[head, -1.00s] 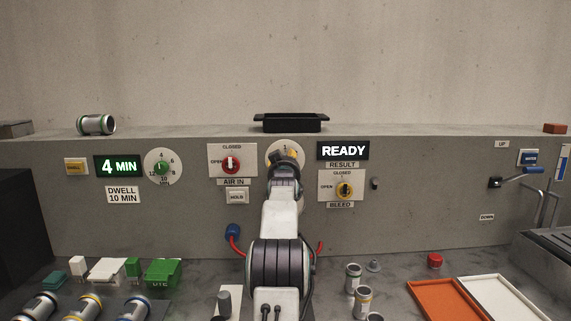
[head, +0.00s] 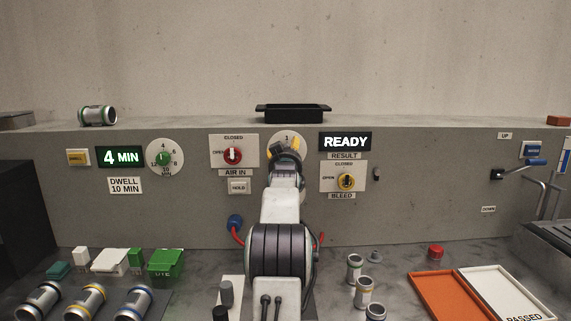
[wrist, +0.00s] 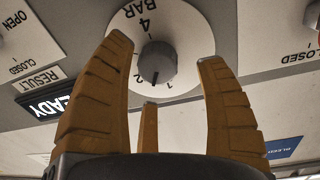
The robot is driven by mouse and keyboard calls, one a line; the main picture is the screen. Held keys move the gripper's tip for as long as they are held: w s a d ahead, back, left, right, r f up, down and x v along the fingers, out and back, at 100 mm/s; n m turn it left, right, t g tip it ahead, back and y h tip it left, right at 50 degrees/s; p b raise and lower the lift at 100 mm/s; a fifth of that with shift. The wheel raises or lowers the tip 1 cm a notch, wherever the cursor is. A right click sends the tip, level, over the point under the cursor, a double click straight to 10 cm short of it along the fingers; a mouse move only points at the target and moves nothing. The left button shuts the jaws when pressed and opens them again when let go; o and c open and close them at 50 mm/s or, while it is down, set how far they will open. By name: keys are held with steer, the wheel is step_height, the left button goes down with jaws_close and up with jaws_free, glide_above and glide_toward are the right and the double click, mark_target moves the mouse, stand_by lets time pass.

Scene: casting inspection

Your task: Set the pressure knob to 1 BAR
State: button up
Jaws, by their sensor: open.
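The pressure knob (wrist: 157,64) is a grey knob with a black pointer mark on a round white dial (wrist: 190,25) lettered BAR. The dial appears upside down in the wrist view. The pointer lies between 2 and 1, a little closer to 1. My gripper (wrist: 164,50) is open, with its tan fingers spread to either side of the knob. A gap to the knob shows at each side; I see no contact. In the head view my gripper (head: 287,152) covers most of the dial (head: 287,136), and the knob there is hidden.
A black tray (head: 292,114) stands on the ledge above. Metal parts (head: 364,291) and an orange tray (head: 448,300) are on the bench.

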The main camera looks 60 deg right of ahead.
steer(key=v, duration=1)
steer(key=shift+a, duration=0.1)
stand_by(0.4)
